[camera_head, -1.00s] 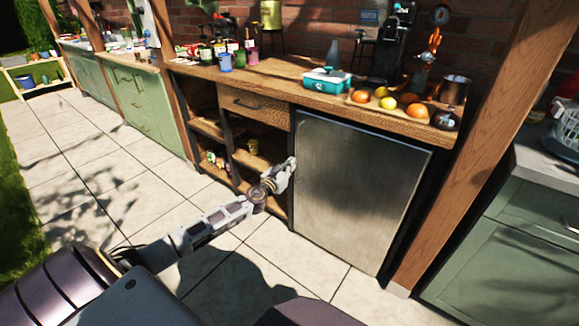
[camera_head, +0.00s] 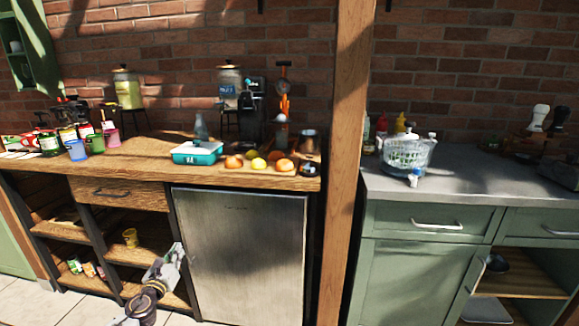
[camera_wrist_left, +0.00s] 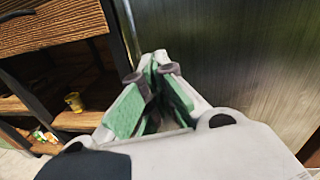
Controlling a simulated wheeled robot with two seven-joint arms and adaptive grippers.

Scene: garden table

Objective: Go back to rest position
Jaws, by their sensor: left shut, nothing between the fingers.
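My left gripper (camera_head: 172,258) is low in front of the counter, beside the left edge of the closed steel fridge door (camera_head: 245,255). In the left wrist view the same gripper (camera_wrist_left: 154,62) has its green-padded fingers together at the tips, with nothing held. The fridge door fills the right side of that view. The fingers point toward the line between the fridge and the open shelves (camera_wrist_left: 60,120). My left arm comes in from the bottom left in the head view. My right gripper is not in view.
The wooden counter (camera_head: 140,155) carries a teal box (camera_head: 197,152), fruit, mugs and drink dispensers. A yellow cup (camera_head: 130,237) stands on a shelf.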

